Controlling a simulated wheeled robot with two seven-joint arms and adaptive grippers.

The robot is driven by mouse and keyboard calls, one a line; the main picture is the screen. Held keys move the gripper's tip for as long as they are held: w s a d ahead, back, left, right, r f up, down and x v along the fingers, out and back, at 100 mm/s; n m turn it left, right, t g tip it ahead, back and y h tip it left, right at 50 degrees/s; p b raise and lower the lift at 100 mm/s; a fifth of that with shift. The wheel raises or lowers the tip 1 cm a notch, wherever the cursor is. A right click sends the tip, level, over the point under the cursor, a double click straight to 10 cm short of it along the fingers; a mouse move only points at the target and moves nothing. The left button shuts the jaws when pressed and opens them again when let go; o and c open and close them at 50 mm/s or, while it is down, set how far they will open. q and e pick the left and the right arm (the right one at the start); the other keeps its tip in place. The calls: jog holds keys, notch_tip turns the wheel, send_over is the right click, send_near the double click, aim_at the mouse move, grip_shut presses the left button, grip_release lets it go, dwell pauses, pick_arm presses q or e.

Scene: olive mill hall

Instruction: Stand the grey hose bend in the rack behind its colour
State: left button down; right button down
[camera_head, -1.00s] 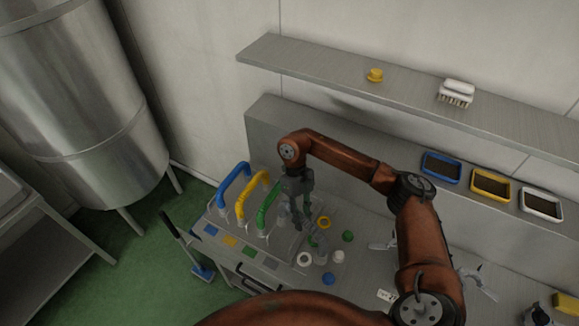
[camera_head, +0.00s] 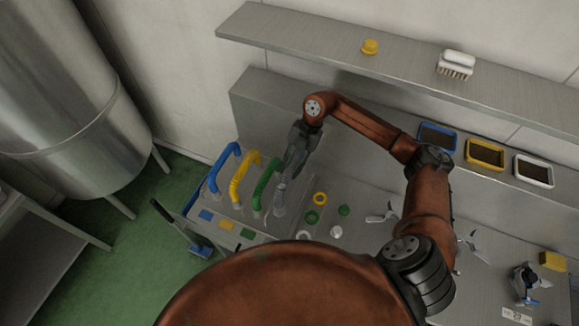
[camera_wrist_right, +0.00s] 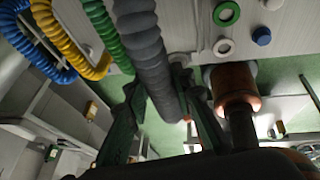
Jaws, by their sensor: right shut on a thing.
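The grey hose bend (camera_head: 283,188) is held in my right gripper (camera_head: 291,168), just right of the green bend. In the right wrist view the grey bend (camera_wrist_right: 143,45) passes between the fingers of the shut right gripper (camera_wrist_right: 165,108). The rack (camera_head: 236,212) holds upright blue (camera_head: 214,172), yellow (camera_head: 237,179) and green (camera_head: 261,186) bends behind blue (camera_head: 205,214), yellow (camera_head: 226,225) and green (camera_head: 247,234) patches. My arm link hides the area right of the green patch. I cannot tell whether the grey bend touches the rack. My left gripper is not in view.
Three trays, blue (camera_head: 437,137), yellow (camera_head: 486,154) and white (camera_head: 534,170), stand on the ledge behind. A wall shelf (camera_head: 410,64) runs above.

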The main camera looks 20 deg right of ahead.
notch_tip(320, 180, down, 2)
jog(key=shift+a+f+b, duration=0.1)
jog(key=shift+f+b, duration=0.15)
jog(key=shift+b, duration=0.5)
notch_tip(320, 180, down, 8)
jog(key=b, duration=0.4)
jog(key=shift+f+b, duration=0.25)
jog(key=shift+b, duration=0.15)
jog(key=shift+f, duration=0.25)
jog(key=c, duration=1.6)
grip_release()
jog(key=shift+o, duration=0.7)
jog(key=shift+s+f, duration=0.1)
